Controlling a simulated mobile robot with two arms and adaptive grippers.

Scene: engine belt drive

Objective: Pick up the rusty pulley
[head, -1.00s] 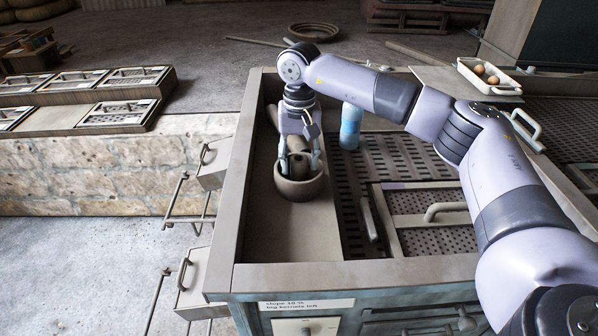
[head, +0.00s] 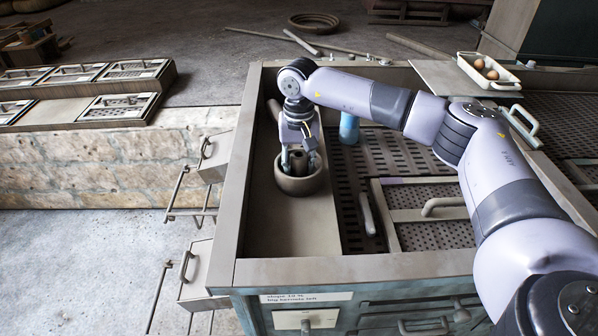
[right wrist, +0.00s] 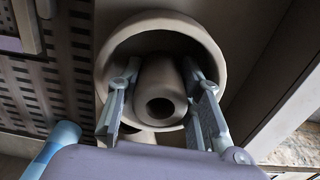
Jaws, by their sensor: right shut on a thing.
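The rusty pulley (head: 300,186) looks like a round, brown-grey, cup-like body with a raised rim and a hollow hub in its middle. It is in the left channel of the large tray-topped bench. My right gripper (head: 299,165) reaches down into it from above. In the right wrist view, the fingers (right wrist: 165,80) stand on both sides of the hollow hub (right wrist: 160,85), inside the rim (right wrist: 208,36). They are shut on the pulley. Whether its underside touches the channel floor cannot be told. My left gripper is not in view.
The bench's front edge (head: 350,268) and left wall (head: 238,170) border the channel. A perforated plate with handles (head: 443,203) lies to the right. A blue bottle (head: 349,127) stands behind, partly hidden by my arm. A tray with eggs (head: 488,71) sits at the back right.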

